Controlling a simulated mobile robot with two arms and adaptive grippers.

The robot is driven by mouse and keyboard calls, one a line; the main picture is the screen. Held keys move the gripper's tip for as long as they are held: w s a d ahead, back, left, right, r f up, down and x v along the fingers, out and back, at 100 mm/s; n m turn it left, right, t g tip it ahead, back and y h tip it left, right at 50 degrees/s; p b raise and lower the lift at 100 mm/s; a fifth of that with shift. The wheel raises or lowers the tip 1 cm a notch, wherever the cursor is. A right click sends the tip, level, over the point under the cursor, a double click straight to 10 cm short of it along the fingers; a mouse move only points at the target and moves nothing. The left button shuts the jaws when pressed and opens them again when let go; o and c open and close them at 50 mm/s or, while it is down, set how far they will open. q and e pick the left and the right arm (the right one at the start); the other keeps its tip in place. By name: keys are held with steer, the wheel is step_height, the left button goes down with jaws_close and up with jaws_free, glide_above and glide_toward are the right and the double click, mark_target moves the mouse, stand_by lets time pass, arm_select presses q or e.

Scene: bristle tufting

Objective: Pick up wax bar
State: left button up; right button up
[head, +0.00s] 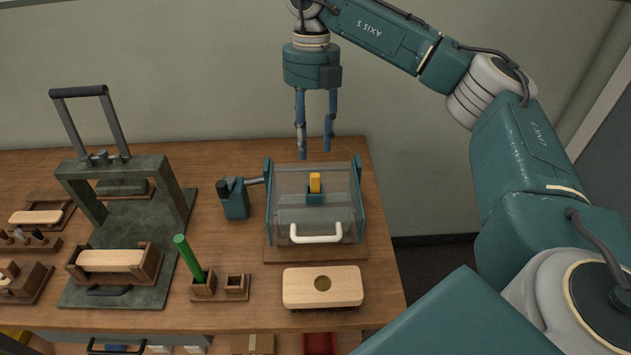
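A small yellow bar (315,183), which looks like the wax bar, stands upright in a teal holder (315,199). It shows through the walls of a clear box (284,214) with teal side frames and a white handle (316,234) at the front. My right gripper (315,154) hangs pointing down above the back of the box. Its two blue fingers are apart with nothing between them. I cannot tell how high the fingertips are over the box. My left gripper is out of view.
A dark press (130,235) with a tall lever stands at left. A teal device (234,199) adjoins the box's left side. A green stick (188,258) leans in a wooden cup. A brush block (322,287) lies at the front. The table's right edge is close to the box.

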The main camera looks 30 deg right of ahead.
mark_target(316, 174)
steer(key=f, duration=0.3)
steer(key=f+p, duration=0.1)
steer(key=shift+s+d+f, duration=0.2)
steer(key=shift+s+f, duration=0.2)
steer(key=f+p, duration=0.1)
steer(key=f, duration=0.2)
steer(key=f+p, duration=0.1)
steer(key=shift+s+a+f+p, duration=0.1)
steer(key=shift+s+f+p, duration=0.2)
steer(key=shift+f, duration=0.4)
jaws_close()
